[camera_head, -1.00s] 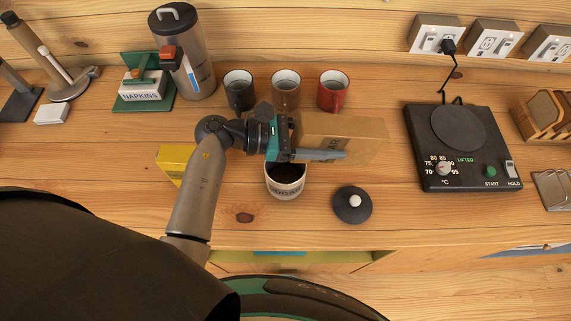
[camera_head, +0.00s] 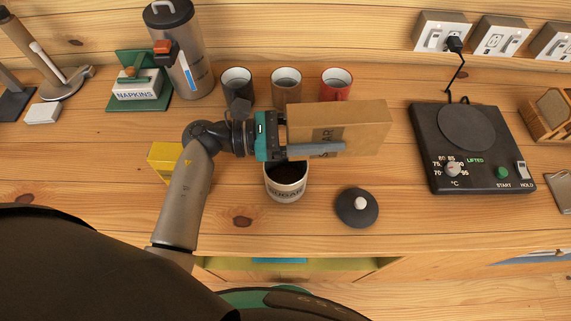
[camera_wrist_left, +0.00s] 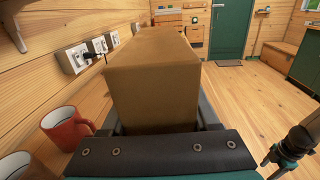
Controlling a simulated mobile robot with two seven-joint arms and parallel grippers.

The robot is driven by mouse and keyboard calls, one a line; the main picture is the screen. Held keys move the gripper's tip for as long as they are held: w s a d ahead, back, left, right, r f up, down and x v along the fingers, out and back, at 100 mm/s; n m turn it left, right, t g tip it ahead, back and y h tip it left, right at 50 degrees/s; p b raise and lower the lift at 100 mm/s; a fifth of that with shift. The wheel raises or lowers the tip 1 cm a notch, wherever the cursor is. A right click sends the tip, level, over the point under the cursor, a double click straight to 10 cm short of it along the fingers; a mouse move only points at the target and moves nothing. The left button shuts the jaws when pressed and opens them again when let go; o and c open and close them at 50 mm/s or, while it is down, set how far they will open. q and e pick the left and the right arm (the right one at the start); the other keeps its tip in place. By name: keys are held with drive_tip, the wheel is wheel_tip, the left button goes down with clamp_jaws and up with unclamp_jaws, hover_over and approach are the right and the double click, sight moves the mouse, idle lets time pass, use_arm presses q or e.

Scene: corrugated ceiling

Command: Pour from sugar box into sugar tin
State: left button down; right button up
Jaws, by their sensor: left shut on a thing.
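The brown sugar box (camera_head: 355,124) is held lying on its side above the counter, its long side running to the right. It also fills the middle of the left wrist view (camera_wrist_left: 152,80). My left gripper (camera_head: 315,148) is shut on the box, one finger along its near side. The sugar tin (camera_head: 286,185), a white open pot with a dark inside, stands upright below the gripper and the box's left end. No stream from the box is visible. The dark round lid (camera_head: 356,207) with a pale knob lies on the counter right of the tin.
Dark, brown and red mugs (camera_head: 337,82) stand in a row behind the box. A yellow box (camera_head: 166,160) is left of the tin, partly behind my arm. A black hot plate (camera_head: 470,145) stands to the right. The counter's front edge is close to the tin.

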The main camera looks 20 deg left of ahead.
sight(317, 113)
use_arm(q)
drive_tip(key=shift+s+a+r+t+h+b, duration=0.1)
drive_tip(key=shift+a+r+t+h+b, duration=0.1)
drive_tip(key=shift+r+h+b, duration=0.25)
drive_tip(key=shift+s+a+r+t+h+b, duration=0.15)
drive_tip(key=shift+r+h+b, duration=0.1)
drive_tip(key=shift+r+b, duration=0.25)
drive_tip(key=shift+t+h, duration=0.25)
drive_tip(key=shift+h, duration=0.65)
drive_tip(key=shift+a+r+b, duration=0.3)
drive_tip(key=shift+r+b, duration=0.05)
drive_tip(key=shift+r, duration=0.7)
drive_tip(key=shift+a+r+b, duration=0.25)
drive_tip(key=shift+r+b, duration=0.1)
drive_tip(key=shift+r, duration=0.65)
drive_tip(key=shift+s+a+r+t+h+b, duration=0.2)
drive_tip(key=shift+r+h+b, duration=0.15)
drive_tip(key=shift+r, duration=0.4)
drive_tip(key=shift+s+a+r+t+h+b, duration=0.1)
drive_tip(key=shift+a+r+h+b, duration=0.2)
drive_tip(key=shift+r, duration=0.4)
drive_tip(key=shift+s+a+r+t+h+b, duration=0.15)
drive_tip(key=shift+a+r+h+b, duration=0.1)
drive_tip(key=shift+r+h+b, duration=0.35)
drive_tip(key=shift+a+r+t+h+b, duration=0.15)
drive_tip(key=shift+a+r+h+b, duration=0.15)
drive_tip(key=shift+b, duration=0.5)
